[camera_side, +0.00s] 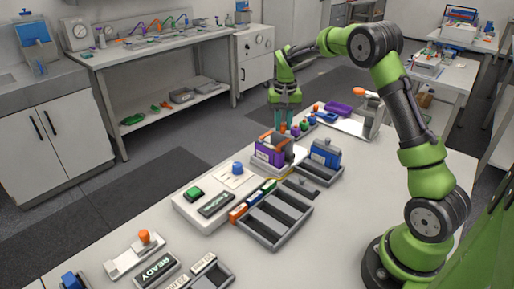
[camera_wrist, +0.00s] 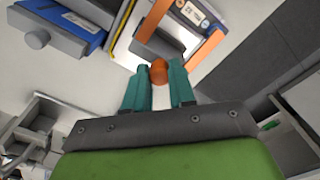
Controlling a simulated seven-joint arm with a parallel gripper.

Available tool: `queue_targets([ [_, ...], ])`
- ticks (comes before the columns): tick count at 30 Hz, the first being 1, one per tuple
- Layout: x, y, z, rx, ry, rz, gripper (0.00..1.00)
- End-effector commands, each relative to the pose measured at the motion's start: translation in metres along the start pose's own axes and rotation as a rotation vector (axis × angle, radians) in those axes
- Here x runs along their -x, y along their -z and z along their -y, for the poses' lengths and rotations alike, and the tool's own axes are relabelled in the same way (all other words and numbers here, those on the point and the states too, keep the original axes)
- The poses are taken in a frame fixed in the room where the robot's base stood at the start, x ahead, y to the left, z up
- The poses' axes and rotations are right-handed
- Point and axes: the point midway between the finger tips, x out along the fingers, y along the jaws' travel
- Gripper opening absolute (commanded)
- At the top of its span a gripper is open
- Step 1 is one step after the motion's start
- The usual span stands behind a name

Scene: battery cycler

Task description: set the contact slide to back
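My gripper (camera_wrist: 160,82) has two teal fingers with a gap between them. An orange round knob (camera_wrist: 159,70) shows at the fingertips in the wrist view; it looks like the knob of the contact slide. I cannot tell whether the fingers touch it. Behind the knob is a dark grey block, with an orange bar (camera_wrist: 205,50) to its right. In the side view my gripper (camera_side: 283,124) points down over the unit with a purple battery (camera_side: 268,154) and orange parts on top. The fingers largely hide the knob there.
A blue battery block (camera_side: 325,154) stands right of the unit; it also shows in the wrist view (camera_wrist: 62,28). A dark slotted tray (camera_side: 273,222), a panel with a green button (camera_side: 194,194) and an orange-knobbed bracket (camera_side: 130,255) lie in front. Coloured knobs stand behind.

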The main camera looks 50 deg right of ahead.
Motion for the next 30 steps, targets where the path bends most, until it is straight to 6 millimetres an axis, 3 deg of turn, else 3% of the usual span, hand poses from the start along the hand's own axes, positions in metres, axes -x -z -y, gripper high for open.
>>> queue_targets([
  [2, 0.0, 0.0, 0.0, 0.0, 0.001, 0.0, 0.0],
  [10, 0.0, 0.001, -0.001, 0.0, 0.001, -0.001, 0.0],
  [19, 0.0, 0.036, -0.035, -0.004, 0.0, -0.003, 0.0],
  [29, 0.001, 0.041, -0.041, -0.001, -0.003, -0.009, 0.0],
  [30, 0.001, 0.041, -0.041, -0.001, -0.003, -0.009, 0.28],
])
